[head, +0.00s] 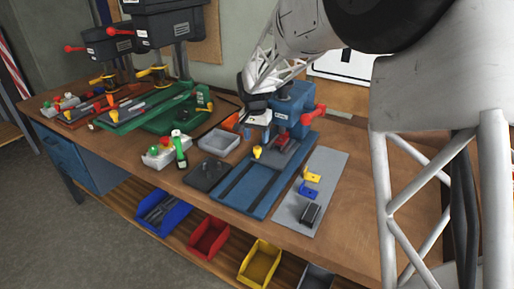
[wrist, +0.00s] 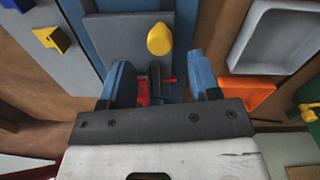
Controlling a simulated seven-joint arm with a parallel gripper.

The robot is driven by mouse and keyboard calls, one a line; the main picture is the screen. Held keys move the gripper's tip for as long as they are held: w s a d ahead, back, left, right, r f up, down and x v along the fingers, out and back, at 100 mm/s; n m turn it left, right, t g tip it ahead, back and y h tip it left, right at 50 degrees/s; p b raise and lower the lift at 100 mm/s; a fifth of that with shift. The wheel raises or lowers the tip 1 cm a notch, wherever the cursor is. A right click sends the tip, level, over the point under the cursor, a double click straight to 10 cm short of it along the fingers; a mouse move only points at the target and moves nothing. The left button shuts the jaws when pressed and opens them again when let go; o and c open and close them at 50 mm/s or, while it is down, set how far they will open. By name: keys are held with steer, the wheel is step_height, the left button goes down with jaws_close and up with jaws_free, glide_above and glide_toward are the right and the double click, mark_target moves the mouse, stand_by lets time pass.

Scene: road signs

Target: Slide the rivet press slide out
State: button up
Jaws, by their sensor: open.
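The blue rivet press (head: 290,105) stands on the bench, with a red handle on its right side and a long blue base (head: 235,195) running toward the front. A grey slide plate with a yellow knob (head: 257,152) sits on the base near the press. In the wrist view the slide plate (wrist: 115,38) and its yellow knob (wrist: 160,38) lie just beyond my fingertips. My gripper (wrist: 162,78) is open and empty, its blue fingers spread apart. In the head view my gripper (head: 257,115) is left of the press head, above and behind the knob.
A grey tray (head: 218,142) and a dark plate (head: 206,175) lie left of the base. A grey plate (head: 325,180) with yellow, blue and black parts lies to its right. A green press base (head: 165,112) stands farther left. An orange piece (wrist: 247,92) is near my finger.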

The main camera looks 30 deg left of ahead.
mark_target(257, 147)
steer(key=shift+d+f, duration=0.1)
steer(key=shift+f, duration=2.35)
steer(key=shift+c, duration=0.2)
jaws_close()
